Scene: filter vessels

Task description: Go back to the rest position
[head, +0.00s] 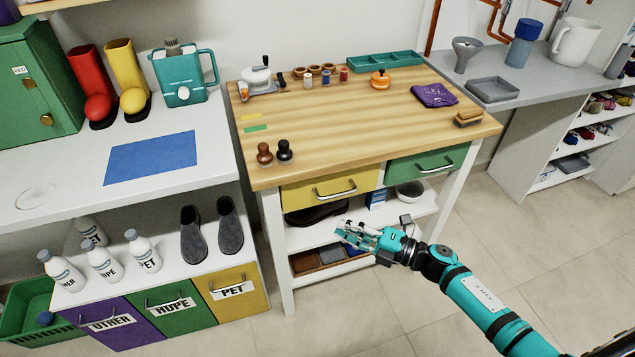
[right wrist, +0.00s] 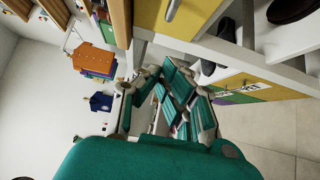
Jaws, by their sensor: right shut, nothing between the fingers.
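My right gripper (head: 350,236) is at the end of the teal arm that comes in from the lower right in the head view. It hangs in front of the wooden workbench (head: 330,123), below the level of the drawers. It is shut and empty. In the right wrist view the gripper's teal fingers (right wrist: 178,88) show close together with nothing between them. My left gripper is not in view.
The bench has a yellow drawer (head: 331,189) and a green drawer (head: 428,164), both closed. Its lower shelf (head: 300,238) is behind my gripper. A white counter (head: 60,180) stands left, a grey counter (head: 520,70) right. The tiled floor (head: 560,235) at right is clear.

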